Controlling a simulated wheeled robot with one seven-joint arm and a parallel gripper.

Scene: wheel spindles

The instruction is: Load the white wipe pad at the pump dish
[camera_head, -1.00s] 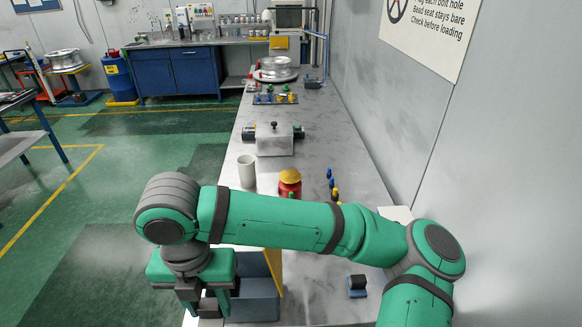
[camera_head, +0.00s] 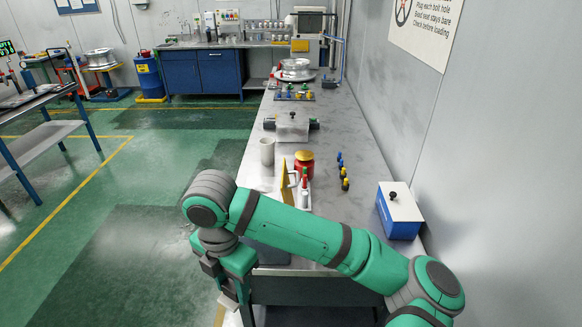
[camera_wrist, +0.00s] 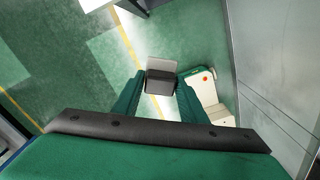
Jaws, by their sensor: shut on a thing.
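My gripper (camera_head: 230,288) hangs at the lower middle of the head view, left of the bench's near end and partly hidden by my wrist. In the wrist view my gripper (camera_wrist: 161,88) is closed around a small grey block (camera_wrist: 161,80), dark on one side and paler on the other. I cannot tell whether this is the white wipe pad. A red can with a yellow dished top (camera_head: 304,165), which looks like the pump dish, stands on the bench beyond my arm, well apart from the gripper. No other white pad can be made out.
A pale cup (camera_head: 267,151), a yellow upright panel (camera_head: 287,184) and a red-topped bottle (camera_head: 304,190) stand near the can. Several blue and yellow pegs (camera_head: 343,172) line its right. A blue box with a white lid (camera_head: 399,212) is by the wall.

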